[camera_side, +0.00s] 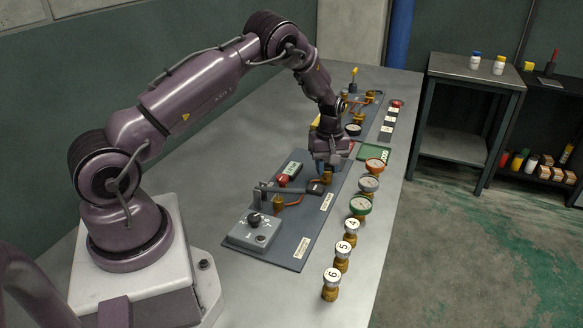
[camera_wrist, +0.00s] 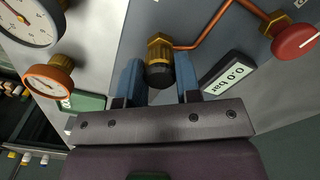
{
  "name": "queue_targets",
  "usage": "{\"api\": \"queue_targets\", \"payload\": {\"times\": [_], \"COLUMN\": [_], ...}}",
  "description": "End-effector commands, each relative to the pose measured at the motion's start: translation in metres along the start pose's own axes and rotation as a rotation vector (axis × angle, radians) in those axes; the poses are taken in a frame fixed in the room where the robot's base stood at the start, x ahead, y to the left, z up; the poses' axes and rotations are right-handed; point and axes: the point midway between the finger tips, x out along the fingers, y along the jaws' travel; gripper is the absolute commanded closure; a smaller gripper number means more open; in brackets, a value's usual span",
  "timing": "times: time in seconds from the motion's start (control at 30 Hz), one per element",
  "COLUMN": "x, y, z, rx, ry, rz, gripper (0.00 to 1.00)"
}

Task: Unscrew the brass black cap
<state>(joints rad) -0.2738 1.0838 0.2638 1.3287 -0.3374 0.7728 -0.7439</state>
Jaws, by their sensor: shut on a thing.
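The black cap (camera_wrist: 160,75) sits on a brass hex fitting (camera_wrist: 159,45) on the grey panel, with a copper pipe running off to the right. My gripper (camera_wrist: 158,80) has one blue finger on each side of the cap and is shut on it. The cap still appears seated against the brass. In the side view my gripper (camera_side: 328,163) points down at the panel (camera_side: 305,245), above a brass fitting (camera_side: 327,178). The cap is hidden there by the fingers.
A red knob (camera_wrist: 295,38) and a 0.0 bar display (camera_wrist: 228,79) are close on the right. An orange gauge (camera_side: 375,165), grey gauge (camera_side: 369,182) and green gauge (camera_side: 358,206) line the bench beside the panel. Numbered brass pieces (camera_side: 342,255) stand nearer the front.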

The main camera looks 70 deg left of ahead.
Motion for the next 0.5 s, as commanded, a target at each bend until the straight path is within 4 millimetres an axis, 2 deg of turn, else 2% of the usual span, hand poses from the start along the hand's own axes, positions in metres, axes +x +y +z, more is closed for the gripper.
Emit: {"api": "queue_targets", "payload": {"times": [0.5], "x": [-0.025], "y": [0.000], "z": [-0.001], "rx": [0.002], "ry": [0.002], "rz": [0.000], "gripper": [0.92]}}
